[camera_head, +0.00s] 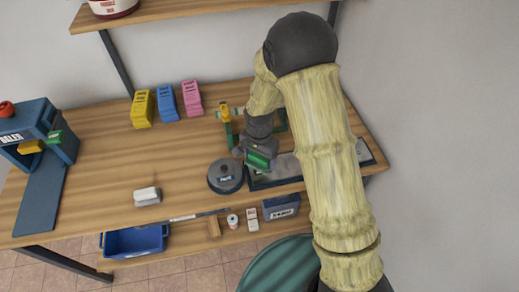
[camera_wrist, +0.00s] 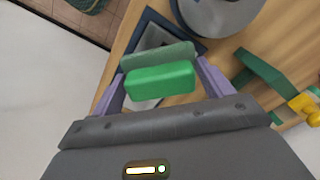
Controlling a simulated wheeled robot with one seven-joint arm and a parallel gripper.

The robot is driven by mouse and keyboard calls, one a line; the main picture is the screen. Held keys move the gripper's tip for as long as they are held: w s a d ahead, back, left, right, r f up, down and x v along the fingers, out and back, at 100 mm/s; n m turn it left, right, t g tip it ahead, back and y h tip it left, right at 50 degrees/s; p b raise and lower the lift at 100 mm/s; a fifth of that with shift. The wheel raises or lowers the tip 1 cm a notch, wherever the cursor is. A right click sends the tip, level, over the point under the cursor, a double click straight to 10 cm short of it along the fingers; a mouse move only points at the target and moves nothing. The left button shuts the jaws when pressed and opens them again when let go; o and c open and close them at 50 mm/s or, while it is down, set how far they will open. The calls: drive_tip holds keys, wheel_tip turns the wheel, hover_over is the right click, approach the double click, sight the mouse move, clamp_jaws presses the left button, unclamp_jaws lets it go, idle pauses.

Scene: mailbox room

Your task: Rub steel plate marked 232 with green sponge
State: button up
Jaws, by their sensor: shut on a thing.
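My gripper (camera_head: 260,157) is shut on the green sponge (camera_wrist: 160,80). The sponge has a darker rough layer along one side and sits crosswise between the two purple fingers in the wrist view. A grey steel plate in a dark frame (camera_head: 285,172) lies along the right front part of the bench, partly hidden behind my arm. In the wrist view the dark frame (camera_wrist: 197,43) shows behind the sponge, with the grey plate partly covered. My gripper is over the left end of the plate. Whether the sponge touches it I cannot tell. No marking 232 is legible.
A round dark pot-like object (camera_head: 225,177) stands just left of the plate. A green and yellow tool (camera_head: 228,117) is behind. A white block (camera_head: 147,196) lies front left. Yellow, blue and pink holders (camera_head: 167,103) stand at the back. The left middle bench is clear.

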drive_tip(key=shift+s+a+r+p, duration=0.1)
drive_tip(key=shift+s+r+p, duration=0.1)
drive_tip(key=shift+r, duration=0.3)
drive_tip(key=shift+s+a+r+p, duration=0.1)
drive_tip(key=shift+r+p, duration=0.1)
drive_tip(key=shift+r, duration=0.25)
drive_tip(key=shift+d+r, duration=0.15)
drive_tip(key=shift+w+d, duration=0.1)
drive_tip(key=shift+w, duration=0.1)
